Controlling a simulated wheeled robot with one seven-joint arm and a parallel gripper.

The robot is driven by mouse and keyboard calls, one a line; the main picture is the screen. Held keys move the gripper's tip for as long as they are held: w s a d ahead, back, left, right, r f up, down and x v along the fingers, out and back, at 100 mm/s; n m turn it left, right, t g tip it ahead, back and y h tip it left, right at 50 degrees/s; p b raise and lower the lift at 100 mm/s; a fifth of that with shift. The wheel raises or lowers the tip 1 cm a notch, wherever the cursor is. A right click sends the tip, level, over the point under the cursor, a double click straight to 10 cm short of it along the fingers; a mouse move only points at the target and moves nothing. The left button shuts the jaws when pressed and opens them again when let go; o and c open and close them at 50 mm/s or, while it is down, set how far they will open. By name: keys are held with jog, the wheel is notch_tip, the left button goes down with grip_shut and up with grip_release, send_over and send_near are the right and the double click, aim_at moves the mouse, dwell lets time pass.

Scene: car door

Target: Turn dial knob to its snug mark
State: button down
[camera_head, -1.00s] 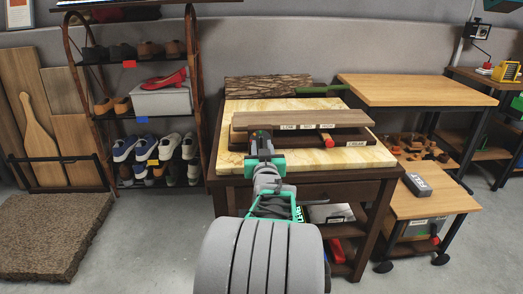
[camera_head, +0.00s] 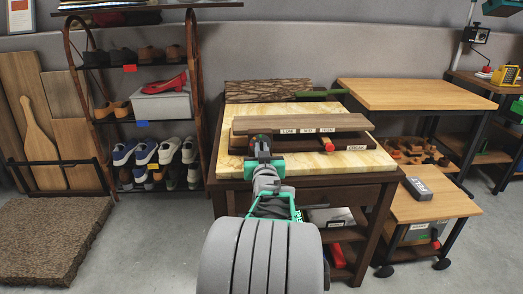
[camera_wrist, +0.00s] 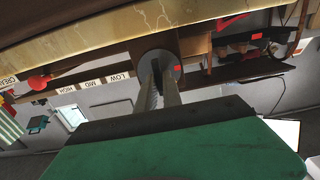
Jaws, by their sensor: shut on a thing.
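The dial knob (camera_wrist: 157,66) is a dark grey round disc with a small red mark on its rim, seen in the wrist view on the front of the wooden unit. My gripper (camera_wrist: 158,80) is shut on the knob, its two grey fingers reaching up to the disc's face. In the head view my gripper (camera_head: 261,142) is at the left end of the wooden unit (camera_head: 300,124), and it mostly hides the knob. Labels LOW, MID (camera_head: 307,130) and HIGH run to the right of it. I cannot read a snug mark.
A red-ended lever (camera_head: 329,147) and a CREAM label (camera_head: 356,147) sit at the unit's right. The unit stands on a pale-topped table (camera_head: 235,166). A shoe rack (camera_head: 118,117) is at left and wooden tables (camera_head: 420,92) at right.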

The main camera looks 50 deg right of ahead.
jog(key=shift+n+b, duration=0.3)
jog(key=shift+b, duration=0.1)
jog(key=shift+f+n+b, duration=0.2)
jog(key=shift+n+b, duration=0.6)
jog(key=shift+b, duration=0.2)
jog(key=shift+a+n+b, duration=0.1)
jog(key=shift+n+b, duration=1)
jog(key=shift+b, duration=0.15)
jog(key=n+b, duration=0.3)
jog(key=shift+w, duration=0.1)
jog(key=shift+r+n, duration=0.1)
jog(key=shift+n, duration=0.2)
jog(key=c, duration=1.5)
grip_release()
jog(key=shift+a+r, duration=0.1)
